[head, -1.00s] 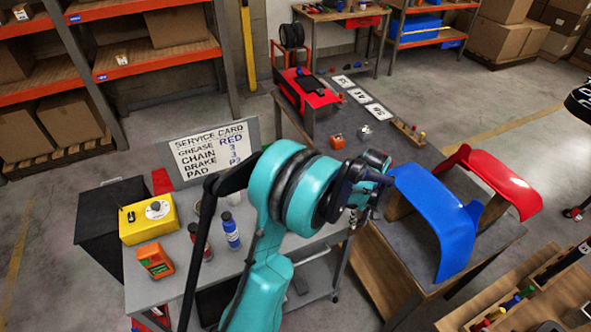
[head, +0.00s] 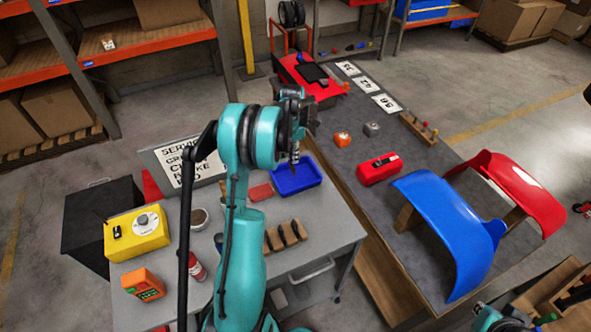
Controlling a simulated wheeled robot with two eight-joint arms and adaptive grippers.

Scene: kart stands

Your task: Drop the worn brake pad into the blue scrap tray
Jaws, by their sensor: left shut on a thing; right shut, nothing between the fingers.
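The blue scrap tray (head: 311,182) lies on the grey cart top, near its back right edge. My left gripper (head: 295,158) is above the tray's back left part, pointing down. It is shut on a small dark piece, apparently the worn brake pad, mostly hidden by the fingers. The tray floor in view looks empty, but its back left part is hidden. A wooden rack (head: 286,236) with several dark pads stands in front of the tray. Only a teal bit of my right arm shows at the bottom right; its gripper is out of view.
A flat red piece (head: 261,192) lies left of the tray. A yellow box (head: 137,232), an orange device (head: 143,285) and a spray can (head: 197,267) stand on the cart's left. The service card (head: 190,160) stands behind. The workbench (head: 345,185) is to the right.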

